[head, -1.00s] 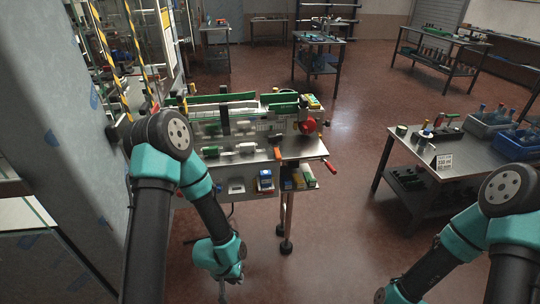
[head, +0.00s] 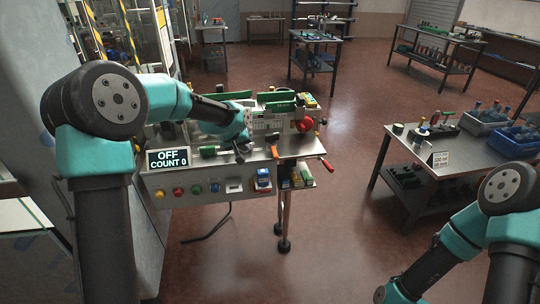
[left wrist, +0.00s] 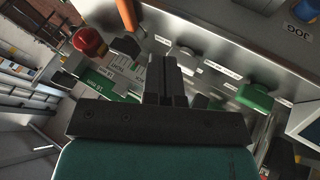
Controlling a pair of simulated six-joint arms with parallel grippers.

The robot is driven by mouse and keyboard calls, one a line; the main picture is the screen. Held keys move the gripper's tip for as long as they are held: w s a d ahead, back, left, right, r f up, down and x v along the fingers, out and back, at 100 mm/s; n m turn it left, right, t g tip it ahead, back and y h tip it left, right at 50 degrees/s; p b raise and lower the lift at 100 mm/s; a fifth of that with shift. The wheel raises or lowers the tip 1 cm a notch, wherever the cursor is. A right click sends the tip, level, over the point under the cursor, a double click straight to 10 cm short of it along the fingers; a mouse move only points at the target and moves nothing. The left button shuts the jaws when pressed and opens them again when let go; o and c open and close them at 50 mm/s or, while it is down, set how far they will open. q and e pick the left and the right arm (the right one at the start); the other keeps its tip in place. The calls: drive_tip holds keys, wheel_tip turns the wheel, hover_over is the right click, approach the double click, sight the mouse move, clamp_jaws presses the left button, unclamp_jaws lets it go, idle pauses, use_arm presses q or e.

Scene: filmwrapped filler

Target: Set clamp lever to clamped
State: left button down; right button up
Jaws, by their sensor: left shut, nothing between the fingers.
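My left gripper (head: 241,153) is shut and empty, above the machine's front top surface. Its closed fingers (left wrist: 166,78) show in the left wrist view, over labelled controls. A lever with an orange-red grip (head: 328,166) sticks out at the machine's right front corner. Another orange handle (head: 275,152) stands just right of my left gripper; an orange handle (left wrist: 126,14) also shows at the top of the left wrist view. I cannot tell which is the clamp lever, as the small labels are unreadable. My right arm is at lower right, its gripper out of frame.
A red knob (head: 304,124) is at the machine's right end. The display (head: 168,160) reads OFF, COUNT 0. Coloured buttons line the front panel.

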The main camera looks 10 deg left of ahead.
sight(271, 158)
use_arm(q)
drive_tip(key=shift+f, duration=0.1)
drive_tip(key=x, duration=0.9)
drive_tip(key=shift+f, duration=0.1)
drive_tip(key=d, duration=0.1)
drive_tip(key=w+d, duration=0.1)
drive_tip(key=shift+w+d+f, duration=0.25)
drive_tip(key=shift+w+d, duration=0.1)
drive_tip(key=shift+d, duration=0.05)
drive_tip(key=shift+w+d, duration=0.3)
drive_tip(key=shift+d, duration=0.2)
